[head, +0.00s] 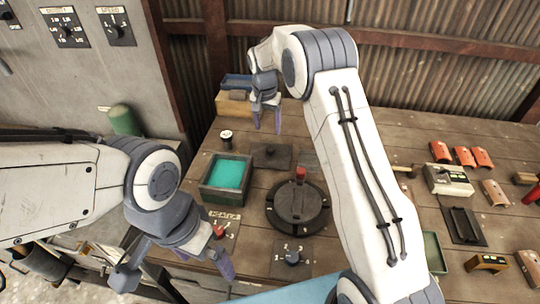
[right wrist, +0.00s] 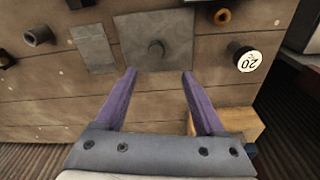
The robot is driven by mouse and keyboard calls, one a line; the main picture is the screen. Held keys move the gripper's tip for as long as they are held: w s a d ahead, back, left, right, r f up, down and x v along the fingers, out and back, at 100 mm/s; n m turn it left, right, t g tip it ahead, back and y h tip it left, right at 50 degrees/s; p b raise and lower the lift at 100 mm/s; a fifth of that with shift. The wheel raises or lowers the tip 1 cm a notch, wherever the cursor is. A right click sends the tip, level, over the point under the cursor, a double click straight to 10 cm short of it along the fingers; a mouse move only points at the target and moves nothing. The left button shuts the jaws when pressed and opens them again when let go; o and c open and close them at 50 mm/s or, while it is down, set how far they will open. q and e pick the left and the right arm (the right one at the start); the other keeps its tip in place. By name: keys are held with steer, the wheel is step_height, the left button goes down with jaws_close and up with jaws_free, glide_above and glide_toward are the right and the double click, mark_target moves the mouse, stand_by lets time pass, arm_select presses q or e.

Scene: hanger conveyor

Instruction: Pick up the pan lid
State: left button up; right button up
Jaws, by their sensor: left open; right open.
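The likely pan lid (head: 271,157) is a flat dark square plate with a round knob, lying on the wooden bench behind the round black fixture. It also shows in the right wrist view (right wrist: 155,45), just beyond the fingertips. The square pan (head: 227,178) with teal contents stands to its left, uncovered. My right gripper (head: 267,128) is open and empty above and behind the lid. In the right wrist view my right gripper (right wrist: 159,74) has its purple fingers spread, pointing toward the knob. My left gripper (head: 222,255) is open, low at the bench's front left, away from the lid.
A round black fixture (head: 299,205) with a red knob stands in front of the lid. A small white-topped spool (head: 226,137) and a wooden block (head: 233,104) sit behind left. A dial panel (head: 291,258) is in front. Orange curved pieces (head: 465,156) lie at right.

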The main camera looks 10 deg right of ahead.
steer(key=p, duration=0.1)
glide_above(270, 148)
steer(key=f, duration=0.4)
steer(key=shift+s+a, duration=0.1)
steer(key=shift+a, duration=0.25)
steer(key=f+p, duration=0.1)
steer(key=f, duration=0.2)
steer(key=f+p, duration=0.1)
steer(key=f, duration=0.1)
steer(key=shift+s+d+p, duration=0.1)
steer(key=shift+d+p, duration=0.2)
steer(key=shift+d, duration=0.05)
steer(key=shift+f, duration=0.2)
jaws_close()
